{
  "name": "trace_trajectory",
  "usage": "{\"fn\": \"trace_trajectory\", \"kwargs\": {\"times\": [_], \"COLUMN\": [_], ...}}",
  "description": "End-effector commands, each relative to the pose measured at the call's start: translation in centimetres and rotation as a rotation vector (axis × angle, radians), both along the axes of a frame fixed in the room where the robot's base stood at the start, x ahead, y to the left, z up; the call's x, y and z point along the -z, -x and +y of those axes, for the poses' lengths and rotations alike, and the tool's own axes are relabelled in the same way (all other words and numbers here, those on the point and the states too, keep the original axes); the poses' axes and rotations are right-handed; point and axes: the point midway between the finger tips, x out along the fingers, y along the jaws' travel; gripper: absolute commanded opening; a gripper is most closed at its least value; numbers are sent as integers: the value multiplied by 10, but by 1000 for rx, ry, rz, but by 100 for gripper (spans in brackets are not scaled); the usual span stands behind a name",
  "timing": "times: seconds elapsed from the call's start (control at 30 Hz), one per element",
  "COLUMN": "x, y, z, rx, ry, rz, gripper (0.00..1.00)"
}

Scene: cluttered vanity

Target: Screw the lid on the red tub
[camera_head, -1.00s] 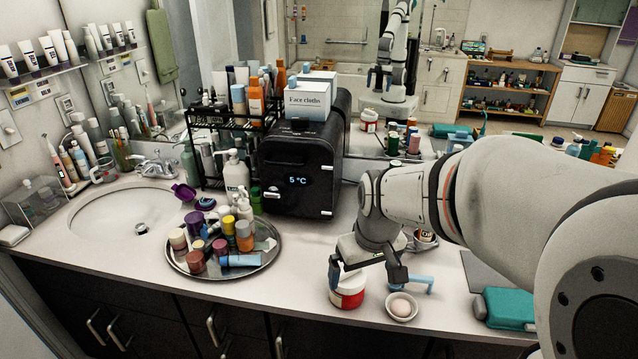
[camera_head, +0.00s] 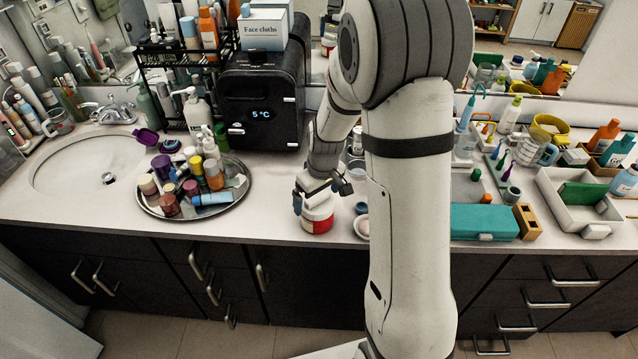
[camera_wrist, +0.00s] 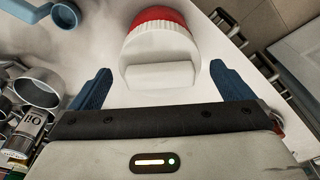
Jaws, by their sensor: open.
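The red tub (camera_head: 318,226) stands upright near the counter's front edge, with a pale label on its side. A white lid (camera_head: 316,211) sits on its top; I cannot tell how tightly it is seated. In the wrist view the white ribbed lid (camera_wrist: 160,45) carries a raised flat bar, and the red of the tub (camera_wrist: 158,14) shows beyond it. My gripper (camera_head: 321,196) is over the tub, angled down at the lid. In the wrist view my gripper (camera_wrist: 159,72) is open, its blue fingers on either side of the bar, with gaps at both sides.
A round tray of bottles (camera_head: 150,208) is to the left. A small bowl (camera_head: 361,228) stands close right of the tub, partly behind my arm. A black mini fridge (camera_head: 262,105) is behind. A teal case (camera_head: 485,222) and a white tray (camera_head: 560,210) are farther right.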

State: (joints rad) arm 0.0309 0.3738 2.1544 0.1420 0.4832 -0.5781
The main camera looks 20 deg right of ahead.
Motion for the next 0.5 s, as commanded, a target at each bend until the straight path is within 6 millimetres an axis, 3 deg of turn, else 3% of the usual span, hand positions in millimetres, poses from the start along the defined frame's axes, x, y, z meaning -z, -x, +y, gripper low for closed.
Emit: {"fn": "trace_trajectory", "kwargs": {"times": [0.2,0.5], "x": [15,16], "y": [-2,-2], "z": [1,1], "rx": [0,0], "ry": [0,1], "rz": [1,0], "gripper": [100,97]}}
